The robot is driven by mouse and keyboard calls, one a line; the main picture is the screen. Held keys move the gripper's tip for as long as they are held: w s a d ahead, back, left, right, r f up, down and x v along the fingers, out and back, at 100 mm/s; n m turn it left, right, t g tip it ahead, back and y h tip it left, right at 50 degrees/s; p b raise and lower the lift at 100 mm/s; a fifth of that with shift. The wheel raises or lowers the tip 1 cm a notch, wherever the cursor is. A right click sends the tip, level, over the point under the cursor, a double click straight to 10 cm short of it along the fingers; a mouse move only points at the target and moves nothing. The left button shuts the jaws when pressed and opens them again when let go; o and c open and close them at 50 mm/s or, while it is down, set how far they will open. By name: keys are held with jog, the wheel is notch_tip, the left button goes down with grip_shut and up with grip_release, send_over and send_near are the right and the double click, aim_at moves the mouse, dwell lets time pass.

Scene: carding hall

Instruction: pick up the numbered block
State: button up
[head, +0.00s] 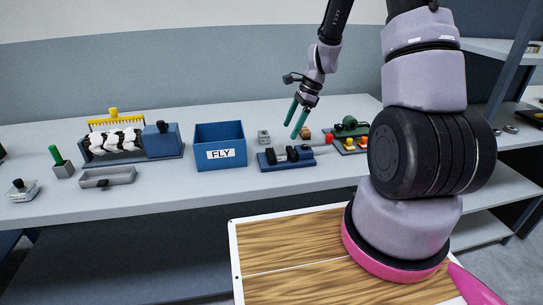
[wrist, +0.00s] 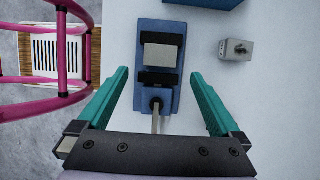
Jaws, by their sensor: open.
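I cannot read a number on any block. A small grey block (head: 263,136) with a dark mark or knob stands on the bench behind the blue fixture; it also shows at right in the wrist view (wrist: 234,50). A second pale grey block (wrist: 160,57) sits between two black bars on the blue fixture (head: 290,164). My gripper (head: 290,131) is open and empty above the bench. In the wrist view its green fingers (wrist: 159,73) lie either side of the blue fixture, apart from both blocks.
A blue box marked FLY (head: 221,164) stands left of the fixture. The fixture's rod ends in a red knob (head: 329,138). A green device (head: 349,128) stands at right. Further left are a grey tray (head: 108,182) and a cotton carding stand (head: 165,154).

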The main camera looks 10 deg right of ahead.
send_over(281, 150)
jog(key=d, duration=0.2)
notch_tip(281, 150, down, 4)
jog(key=shift+f, duration=0.1)
jog(key=shift+x, duration=2.65)
jog(key=shift+d, duration=0.1)
grip_shut()
